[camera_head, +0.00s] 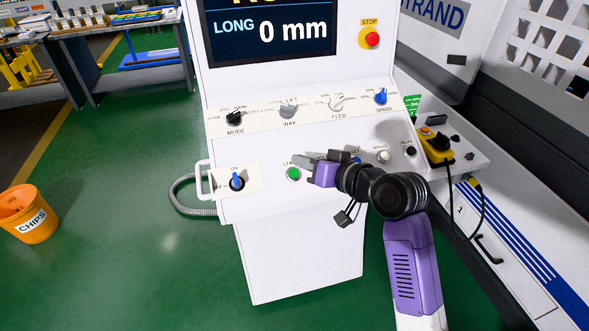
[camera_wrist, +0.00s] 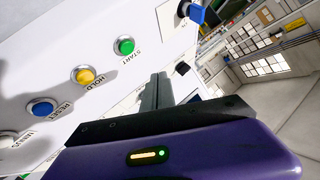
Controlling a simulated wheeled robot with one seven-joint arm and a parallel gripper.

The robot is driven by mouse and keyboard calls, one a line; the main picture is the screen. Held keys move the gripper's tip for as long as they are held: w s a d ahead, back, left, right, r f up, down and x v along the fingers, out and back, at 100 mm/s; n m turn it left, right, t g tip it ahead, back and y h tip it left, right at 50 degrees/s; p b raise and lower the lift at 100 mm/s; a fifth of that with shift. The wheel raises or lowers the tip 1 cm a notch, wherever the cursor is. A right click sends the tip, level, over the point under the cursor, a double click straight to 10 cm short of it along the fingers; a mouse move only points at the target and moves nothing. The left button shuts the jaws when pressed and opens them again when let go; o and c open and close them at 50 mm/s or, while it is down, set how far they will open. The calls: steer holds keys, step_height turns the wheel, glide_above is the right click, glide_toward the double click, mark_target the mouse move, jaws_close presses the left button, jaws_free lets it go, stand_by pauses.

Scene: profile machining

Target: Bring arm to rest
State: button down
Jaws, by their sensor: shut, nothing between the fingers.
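My gripper (camera_head: 310,158) is in front of the white control panel (camera_head: 230,206), at the height of its lower button row, just right of the green START button (camera_head: 293,174). In the wrist view my gripper's fingers (camera_wrist: 157,90) are together with nothing between them. They point along the panel face, and the wrist view shows the START button (camera_wrist: 125,46), the yellow HOLD button (camera_wrist: 83,76) and the blue RESET button (camera_wrist: 41,108) beside them. My arm hides HOLD and most of RESET in the head view. I cannot tell whether the fingertips touch the panel.
The display (camera_head: 268,32) reads LONG 0 mm. A red STOP button (camera_head: 371,39) sits upper right on the console. A yellow pendant (camera_head: 436,147) with a cable lies on the machine at right. An orange CHIPS bin (camera_head: 31,214) stands at left. Green floor between is clear.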

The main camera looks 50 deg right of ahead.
stand_by(0.7)
steer(key=d+r+t+h, duration=0.2)
steer(key=d+r+h, duration=0.1)
steer(key=r, duration=0.1)
steer(key=s+a+f+n+y+b, duration=0.1)
steer(key=s+a+f+n+b, duration=0.1)
steer(key=s+a+f, duration=0.3)
steer(key=s+a+f+n+y+b, duration=0.2)
steer(key=s+a+f, duration=0.3)
steer(key=s+a, duration=0.6)
steer(key=s+a+f+n+g+y+b, duration=0.1)
steer(key=s+a+f, duration=0.4)
steer(key=s, duration=0.8)
steer(key=a+n+y+b, duration=0.1)
steer(key=a+n, duration=0.1)
steer(key=a, duration=0.1)
steer(key=shift+s+a+f, duration=0.15)
steer(key=shift+a+f, duration=0.2)
